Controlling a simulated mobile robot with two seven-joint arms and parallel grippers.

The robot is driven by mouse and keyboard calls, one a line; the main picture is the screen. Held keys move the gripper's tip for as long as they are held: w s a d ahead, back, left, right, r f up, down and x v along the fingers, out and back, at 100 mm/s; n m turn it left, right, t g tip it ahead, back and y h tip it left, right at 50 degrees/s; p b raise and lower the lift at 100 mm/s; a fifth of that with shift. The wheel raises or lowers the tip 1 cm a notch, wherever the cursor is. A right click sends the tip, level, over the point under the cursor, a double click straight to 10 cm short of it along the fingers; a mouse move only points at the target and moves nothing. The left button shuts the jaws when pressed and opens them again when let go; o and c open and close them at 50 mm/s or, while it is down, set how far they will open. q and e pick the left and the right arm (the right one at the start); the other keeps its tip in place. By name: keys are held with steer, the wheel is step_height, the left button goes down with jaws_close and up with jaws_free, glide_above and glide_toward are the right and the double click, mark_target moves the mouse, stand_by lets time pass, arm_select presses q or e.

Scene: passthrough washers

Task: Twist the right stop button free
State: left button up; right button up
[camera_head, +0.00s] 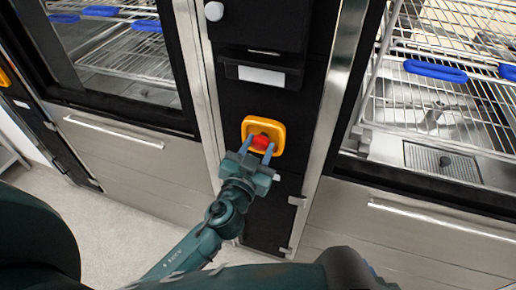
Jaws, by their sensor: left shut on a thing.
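The stop button (261,142) is red and sits in a yellow-orange housing (249,123) on the black column between two washers. My left gripper (257,151) reaches up to it from below and is shut on the red button, one finger on each side. The gripper hides the lower part of the button and housing. Whether the button is pushed in or out cannot be told. At the far left edge, part of another orange housing (4,78) shows on a dark panel. My right gripper is not in view.
A washer with wire racks and blue handles (436,71) stands on the right, and another glass-fronted one (125,55) on the left. Metal posts flank the black column. A white label (262,75) is above the button. Bare floor (112,225) shows at lower left.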

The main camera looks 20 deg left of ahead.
arm_select(q)
steer(key=shift+m, duration=1.8)
steer(key=o, duration=0.7)
